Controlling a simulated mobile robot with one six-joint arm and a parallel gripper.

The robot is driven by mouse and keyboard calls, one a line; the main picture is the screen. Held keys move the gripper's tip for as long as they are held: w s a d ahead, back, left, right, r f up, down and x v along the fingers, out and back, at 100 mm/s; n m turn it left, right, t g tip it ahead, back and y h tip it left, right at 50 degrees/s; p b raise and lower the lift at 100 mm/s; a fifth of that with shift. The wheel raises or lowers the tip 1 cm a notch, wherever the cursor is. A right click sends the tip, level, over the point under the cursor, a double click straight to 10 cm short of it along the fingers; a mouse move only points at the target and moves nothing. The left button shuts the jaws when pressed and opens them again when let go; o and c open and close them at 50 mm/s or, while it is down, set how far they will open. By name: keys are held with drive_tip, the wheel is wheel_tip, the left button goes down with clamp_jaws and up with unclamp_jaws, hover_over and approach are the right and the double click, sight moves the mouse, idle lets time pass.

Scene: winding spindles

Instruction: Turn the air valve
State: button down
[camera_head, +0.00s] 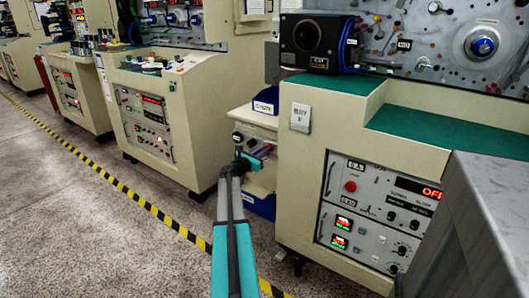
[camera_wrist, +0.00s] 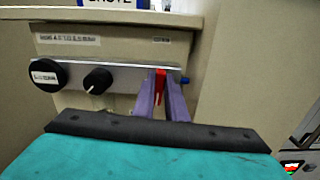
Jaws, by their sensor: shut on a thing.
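The air valve (camera_wrist: 160,82) shows in the wrist view as a small red handle at the right end of a grey metal strip (camera_wrist: 125,75). My gripper (camera_wrist: 163,92) is shut on this red handle, with one purple finger on each side of it. The fingers hide part of the handle and what lies behind it. A small blue piece (camera_wrist: 185,80) sticks out just right of the fingers. In the head view my gripper (camera_head: 264,150) reaches the small cabinet between two machines, and the valve cannot be made out there.
A large cream machine (camera_head: 300,185) stands close on the right, another (camera_head: 190,110) on the left. A yellow-black floor line (camera_head: 130,195) borders open floor.

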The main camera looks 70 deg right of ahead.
drive_tip(key=shift+s+a+f+m+b, duration=0.1)
drive_tip(key=shift+s+f+m+b, duration=0.15)
drive_tip(key=shift+m+b, duration=2.75)
drive_tip(key=shift+s+d+f+m+b, duration=0.1)
drive_tip(key=shift+s+f+m+b, duration=0.15)
drive_tip(key=shift+m+b, duration=2.75)
drive_tip(key=shift+s+a+f+m+b, duration=0.1)
drive_tip(key=shift+s+f+m+b, duration=0.15)
drive_tip(key=shift+m+b, duration=2.75)
drive_tip(key=shift+n+b, duration=0.3)
drive_tip(key=shift+b, duration=0.1)
drive_tip(key=c, duration=1.8)
unclamp_jaws()
drive_tip(key=shift+a, duration=0.1)
drive_tip(key=p+v, duration=0.4)
drive_tip(key=v, duration=0.9)
drive_tip(key=shift+a, duration=0.3)
drive_tip(key=shift+w, duration=0.15)
